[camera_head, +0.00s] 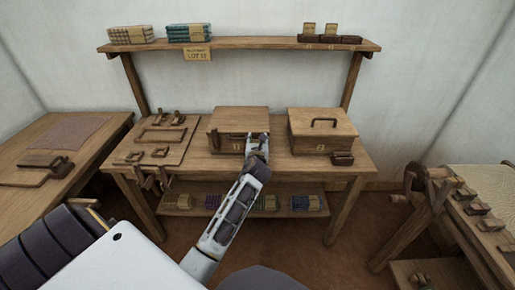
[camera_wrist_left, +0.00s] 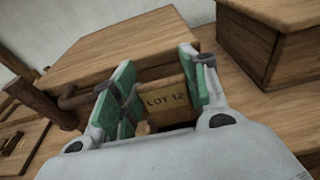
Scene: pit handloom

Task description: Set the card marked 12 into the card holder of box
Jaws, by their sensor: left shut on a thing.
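A tan card reading LOT 12 (camera_wrist_left: 166,99) sits between the green-padded fingers of my left gripper (camera_wrist_left: 157,78), its lettering facing the wrist camera. In the head view my left gripper (camera_head: 258,142) is at the front right of the left wooden box (camera_head: 240,119) on the bench; the card is not clear there. In the wrist view the box (camera_wrist_left: 130,45) lies just beyond the fingers. The gripper hides part of the box front, and I cannot tell whether the card touches a holder. My right gripper is not in view.
A second box (camera_head: 322,124) with a dark handle stands to the right, with a small dark block (camera_head: 343,158) before it. Wooden parts lie on a board (camera_head: 150,143) at left. A shelf (camera_head: 240,43) above bears bundles and blocks with cards; a LOT 12 sign (camera_head: 198,54) hangs there.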

